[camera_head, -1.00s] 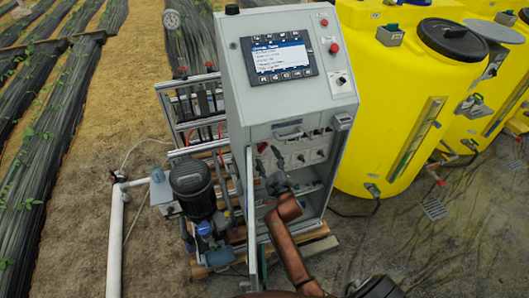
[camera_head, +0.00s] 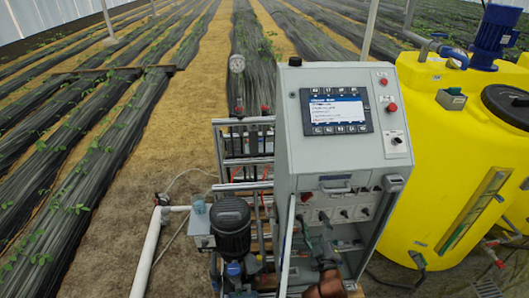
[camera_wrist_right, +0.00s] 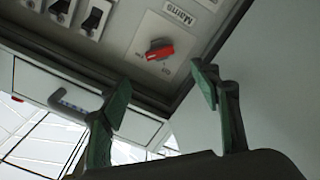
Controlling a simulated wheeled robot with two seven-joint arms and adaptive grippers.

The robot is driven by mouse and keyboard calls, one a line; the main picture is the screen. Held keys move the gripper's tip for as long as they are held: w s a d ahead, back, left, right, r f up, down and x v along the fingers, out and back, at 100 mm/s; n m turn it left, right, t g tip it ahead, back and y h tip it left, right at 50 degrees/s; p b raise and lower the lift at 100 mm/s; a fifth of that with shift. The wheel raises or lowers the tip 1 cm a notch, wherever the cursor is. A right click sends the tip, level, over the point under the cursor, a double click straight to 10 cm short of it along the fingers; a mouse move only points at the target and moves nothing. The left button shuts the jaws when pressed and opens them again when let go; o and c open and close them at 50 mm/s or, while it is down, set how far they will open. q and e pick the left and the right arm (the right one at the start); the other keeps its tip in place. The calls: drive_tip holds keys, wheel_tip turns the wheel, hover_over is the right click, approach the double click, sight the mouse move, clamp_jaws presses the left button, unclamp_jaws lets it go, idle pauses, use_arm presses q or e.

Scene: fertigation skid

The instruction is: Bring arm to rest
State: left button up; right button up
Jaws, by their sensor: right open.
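My right gripper (camera_head: 318,246) is in front of the open lower compartment of the grey control cabinet (camera_head: 313,160), partly hidden by its own arm in the head view. In the right wrist view its two green-faced fingers (camera_wrist_right: 163,95) stand apart with nothing between them. A red rotary knob (camera_wrist_right: 160,51) labelled Mains is on the panel just beyond the fingertips, apart from them. My left gripper is in neither view.
The cabinet's open door (camera_head: 287,246) stands close left of my right gripper. A pump motor (camera_head: 231,226) and pipes are at left, a white pipe (camera_head: 147,255) beyond. A yellow tank (camera_head: 440,170) stands close right. Crop rows lie behind.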

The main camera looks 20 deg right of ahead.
drive_tip(key=s+a+f+m+g+y, duration=0.1)
drive_tip(key=s+a+f+g+y, duration=0.15)
drive_tip(key=f, duration=1.35)
drive_tip(key=s+a+f+g+y, duration=0.1)
drive_tip(key=s+a+f+g, duration=0.2)
drive_tip(key=f, duration=1.3)
drive_tip(key=s+a+f+m+g, duration=0.1)
drive_tip(key=s+f+g, duration=0.4)
drive_tip(key=s+f, duration=1.3)
drive_tip(key=s+f+m+g, duration=0.1)
drive_tip(key=s+f, duration=0.4)
drive_tip(key=s, duration=0.6)
drive_tip(key=s+f+m+g, duration=0.1)
drive_tip(key=s+f+g, duration=0.2)
drive_tip(key=s, duration=0.8)
drive_tip(key=s+f+g, duration=0.2)
drive_tip(key=s+f, duration=0.5)
drive_tip(key=s, duration=0.4)
drive_tip(key=shift+s+m+y, duration=0.35)
drive_tip(key=shift+m, duration=0.05)
drive_tip(key=shift+f, duration=0.1)
drive_tip(key=shift+c, duration=0.7)
